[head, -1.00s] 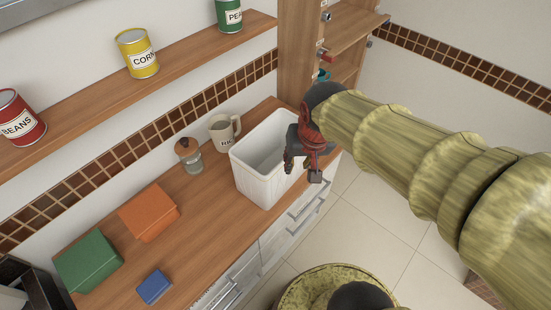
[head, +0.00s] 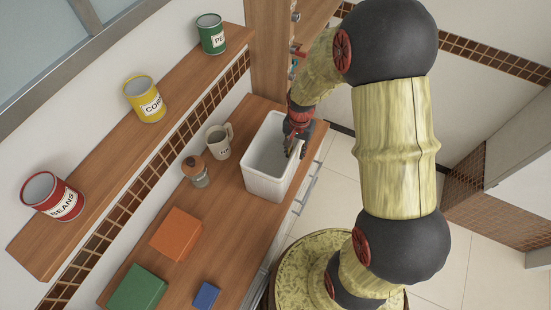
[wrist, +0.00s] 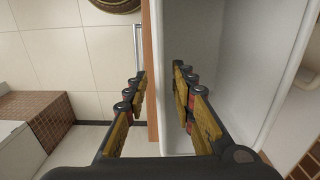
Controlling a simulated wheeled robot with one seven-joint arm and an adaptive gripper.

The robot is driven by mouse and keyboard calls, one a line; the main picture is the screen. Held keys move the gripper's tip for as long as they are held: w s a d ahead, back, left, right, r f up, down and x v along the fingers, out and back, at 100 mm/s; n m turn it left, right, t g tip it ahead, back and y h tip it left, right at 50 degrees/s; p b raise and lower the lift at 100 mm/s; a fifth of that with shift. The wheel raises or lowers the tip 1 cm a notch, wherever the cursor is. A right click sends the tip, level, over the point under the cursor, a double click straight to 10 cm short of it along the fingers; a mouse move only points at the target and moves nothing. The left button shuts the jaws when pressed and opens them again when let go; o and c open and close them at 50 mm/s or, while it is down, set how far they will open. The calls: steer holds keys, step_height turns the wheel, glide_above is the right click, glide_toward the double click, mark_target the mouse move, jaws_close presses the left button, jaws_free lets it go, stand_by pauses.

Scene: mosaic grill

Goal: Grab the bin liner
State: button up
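The white bin or bin liner (head: 265,186) stands upright and open on the wooden counter; I cannot make out a separate liner in it. It also shows in the wrist view (wrist: 230,65), with its inside looking empty where visible. My gripper (head: 298,146) is at the bin's right rim, at its far end. In the wrist view my gripper (wrist: 160,84) has its fingers spread with nothing between them but the view of the bin's near wall and counter edge. One finger lies over the bin's inside, the other over the floor side. Contact cannot be told.
The counter (head: 215,220) also holds a mug (head: 218,140), a lidded jar (head: 195,171) and orange (head: 176,235), green (head: 138,288) and blue (head: 206,294) boxes. A shelf above bears several cans. A wooden cabinet stands behind the bin. Floor is open to the right.

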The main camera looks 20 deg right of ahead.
mark_target(295, 160)
step_height(295, 160, down, 6)
steer(key=shift+s+r, duration=0.1)
steer(key=shift+c, duration=1.2)
steer(key=c, duration=0.4)
jaws_close()
